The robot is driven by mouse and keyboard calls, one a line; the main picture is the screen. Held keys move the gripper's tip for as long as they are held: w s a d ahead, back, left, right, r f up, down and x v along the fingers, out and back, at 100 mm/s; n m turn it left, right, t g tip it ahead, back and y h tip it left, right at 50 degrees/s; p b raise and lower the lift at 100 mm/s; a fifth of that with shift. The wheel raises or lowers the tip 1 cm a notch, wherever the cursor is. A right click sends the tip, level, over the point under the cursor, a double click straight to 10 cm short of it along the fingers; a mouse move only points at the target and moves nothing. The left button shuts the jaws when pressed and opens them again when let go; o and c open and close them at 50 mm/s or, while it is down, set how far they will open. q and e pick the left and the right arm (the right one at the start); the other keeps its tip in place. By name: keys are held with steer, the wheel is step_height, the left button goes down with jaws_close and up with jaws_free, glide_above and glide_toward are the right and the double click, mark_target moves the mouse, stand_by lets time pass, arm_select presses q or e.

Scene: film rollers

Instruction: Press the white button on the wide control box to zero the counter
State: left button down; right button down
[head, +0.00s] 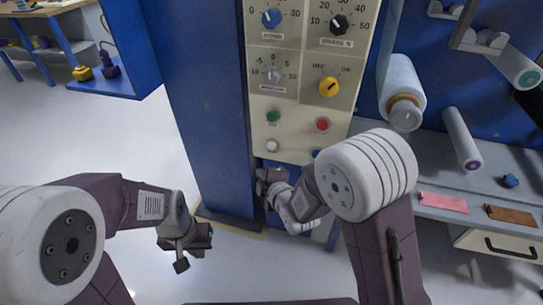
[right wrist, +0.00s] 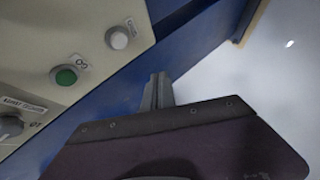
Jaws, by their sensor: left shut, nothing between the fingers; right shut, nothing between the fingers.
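The wide control box (head: 261,103) is a cream panel on a blue column. Its white button (head: 271,146) sits at the lower left, below the green button (head: 273,116). In the right wrist view the white button (right wrist: 118,38) is at the panel's edge, up and left of my fingers. My right gripper (head: 264,178) is shut and empty, just below the panel, apart from the white button. Its closed fingers (right wrist: 158,88) show against the blue column. My left gripper (head: 188,250) is shut and empty, low over the floor, left of the column.
A red button (head: 322,125), a yellow knob (head: 329,87) and other dials are on the panel. A blue button (head: 315,153) is partly hidden by my right arm. Film rollers (head: 401,92) and a grey shelf stand at right. Open floor lies left of the column.

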mark_target(272, 146)
steer(key=shift+r, duration=0.1)
steer(key=w+d+p, duration=0.1)
steer(key=w+d, duration=0.1)
steer(key=w, duration=0.6)
steer(key=shift+w+d, duration=0.2)
steer(key=shift+d, duration=0.15)
steer(key=shift+w, duration=0.1)
stand_by(1.8)
steer(key=shift+w+d, duration=0.15)
steer(key=shift+w, duration=0.15)
